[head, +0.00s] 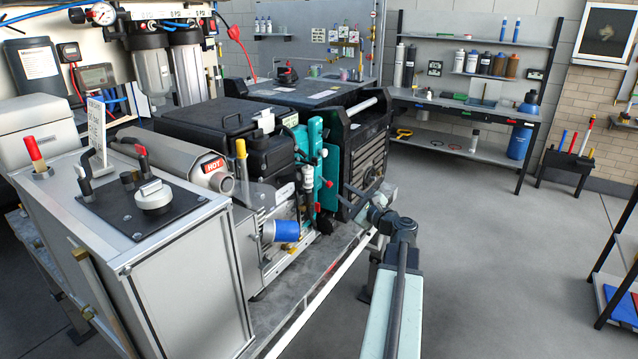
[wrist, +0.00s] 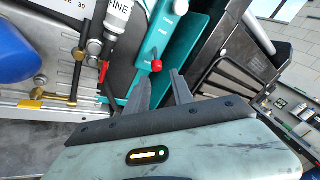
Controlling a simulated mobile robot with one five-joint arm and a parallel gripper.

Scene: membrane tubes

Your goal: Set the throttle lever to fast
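A teal panel (head: 311,165) stands upright on the front of the engine unit. A small red knob (head: 328,184) sticks out low on it, and a pale round knob (head: 322,153) sits higher. I cannot tell for certain which one is the throttle lever, and no fast or slow marking is legible. In the wrist view the red knob (wrist: 156,66) is just beyond my gripper (wrist: 160,76), roughly between the fingertips in the picture. The two dark fingers are apart with nothing between them. The pale knob (wrist: 181,6) is at the top edge.
A white cylinder marked FINE (wrist: 117,16), a brass-ended red-handled lever (wrist: 84,48) and a blue cylinder (wrist: 18,55) lie left of the fingers. A dark ribbed housing (wrist: 232,55) is close on the right. Open floor (head: 470,270) lies right of the bench.

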